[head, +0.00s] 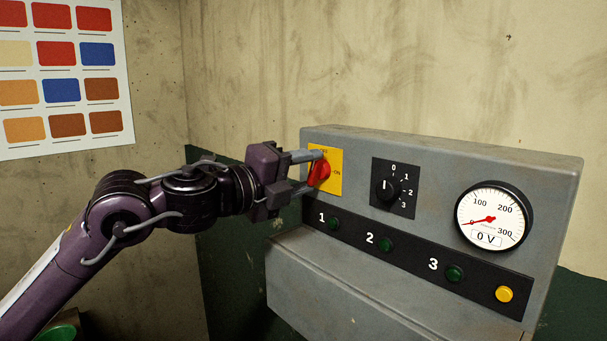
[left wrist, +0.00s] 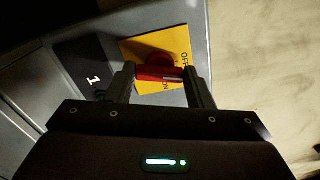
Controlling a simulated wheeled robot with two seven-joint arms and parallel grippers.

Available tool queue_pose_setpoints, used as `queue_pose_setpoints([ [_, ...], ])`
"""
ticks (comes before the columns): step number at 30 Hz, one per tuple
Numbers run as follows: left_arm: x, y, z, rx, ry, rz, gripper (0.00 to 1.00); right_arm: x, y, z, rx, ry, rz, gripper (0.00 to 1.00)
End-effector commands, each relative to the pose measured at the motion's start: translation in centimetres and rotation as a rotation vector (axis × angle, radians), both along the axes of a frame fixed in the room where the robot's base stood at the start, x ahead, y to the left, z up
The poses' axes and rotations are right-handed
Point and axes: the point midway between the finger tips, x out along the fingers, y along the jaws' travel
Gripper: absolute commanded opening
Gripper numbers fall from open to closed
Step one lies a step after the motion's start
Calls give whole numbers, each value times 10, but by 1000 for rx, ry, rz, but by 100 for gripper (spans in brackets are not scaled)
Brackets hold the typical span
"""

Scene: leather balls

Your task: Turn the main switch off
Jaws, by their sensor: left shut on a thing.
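The main switch is a red rotary handle (head: 319,173) on a yellow plate (head: 335,158) at the left end of the grey control panel (head: 450,150). An "ON" mark shows to the right of the handle in the head view. In the left wrist view, the red handle (left wrist: 159,74) lies across the yellow plate (left wrist: 178,46), with "OFF" and "ON" marks partly visible. My left gripper (head: 306,171) is shut on the red handle, with one finger at each end of it. Its fingers (left wrist: 162,82) also show in the left wrist view. My right gripper is not in view.
A black selector knob (head: 387,189) marked 0 to 3 is right of the switch. A round gauge (head: 492,217) reads 0 V. Green lamps (head: 386,244) and a yellow button (head: 504,294) line the black strip below. A colour chart (head: 64,70) hangs on the left wall.

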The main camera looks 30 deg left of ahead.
Motion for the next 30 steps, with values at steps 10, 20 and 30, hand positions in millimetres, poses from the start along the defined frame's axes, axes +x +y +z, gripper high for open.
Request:
queue_pose_setpoints([
  [10, 0, 1, 1, -225, 74, 2, 25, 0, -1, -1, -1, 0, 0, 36],
  [20, 0, 1, 0, -314, 106, 3, 25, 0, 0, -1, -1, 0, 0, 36],
  [30, 0, 1, 0, -327, 111, 3, 25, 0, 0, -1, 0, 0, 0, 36],
])
